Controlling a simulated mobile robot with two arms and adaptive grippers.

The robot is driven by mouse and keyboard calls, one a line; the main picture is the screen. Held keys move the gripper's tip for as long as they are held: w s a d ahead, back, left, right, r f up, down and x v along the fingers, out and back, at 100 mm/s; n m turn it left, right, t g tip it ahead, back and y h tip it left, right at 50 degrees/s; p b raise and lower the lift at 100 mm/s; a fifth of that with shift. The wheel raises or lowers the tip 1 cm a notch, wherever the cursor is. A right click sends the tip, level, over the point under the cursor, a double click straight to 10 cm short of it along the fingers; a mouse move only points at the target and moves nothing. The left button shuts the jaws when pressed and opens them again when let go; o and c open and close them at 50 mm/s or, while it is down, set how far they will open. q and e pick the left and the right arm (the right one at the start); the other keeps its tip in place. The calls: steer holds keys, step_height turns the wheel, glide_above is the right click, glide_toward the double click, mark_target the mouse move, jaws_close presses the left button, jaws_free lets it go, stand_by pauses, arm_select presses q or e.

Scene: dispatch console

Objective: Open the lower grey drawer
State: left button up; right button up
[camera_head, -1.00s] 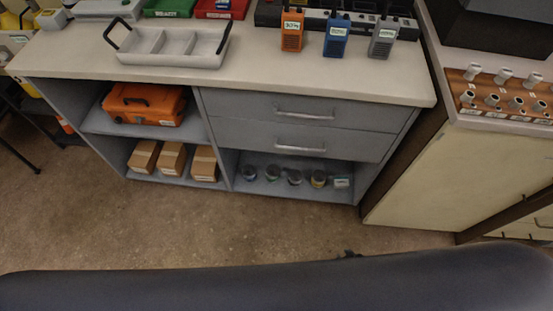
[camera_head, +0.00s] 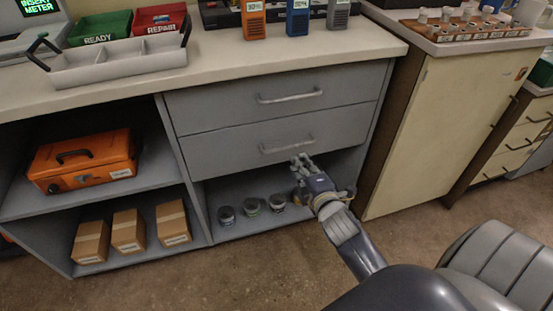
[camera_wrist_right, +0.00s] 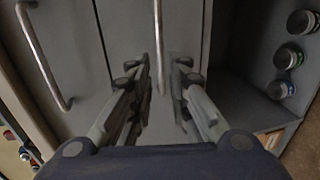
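The lower grey drawer (camera_head: 225,149) is shut, flush under the upper drawer, in the head view. Its bar handle (camera_head: 287,146) runs across the front. My right gripper (camera_head: 300,162) is just below and in front of this handle. In the right wrist view the gripper (camera_wrist_right: 162,75) is open, with a finger on each side of the lower drawer's handle (camera_wrist_right: 159,40). I cannot tell whether the fingers touch it. My left gripper is not in view.
The upper drawer (camera_head: 220,104) is shut, with its own handle (camera_head: 290,97). Below the drawers is an open shelf (camera_head: 235,190) with several small jars. An orange case (camera_head: 85,162) and cardboard boxes (camera_head: 128,231) fill the left shelves. A pale cabinet (camera_head: 440,125) stands at right.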

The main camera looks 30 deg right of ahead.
mark_target(289, 147)
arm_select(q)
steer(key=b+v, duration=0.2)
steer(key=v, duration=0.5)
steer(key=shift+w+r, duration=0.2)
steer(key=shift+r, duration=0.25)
arm_select(e)
steer(key=shift+x, duration=5.4)
steer(key=shift+c, duration=0.2)
jaws_close()
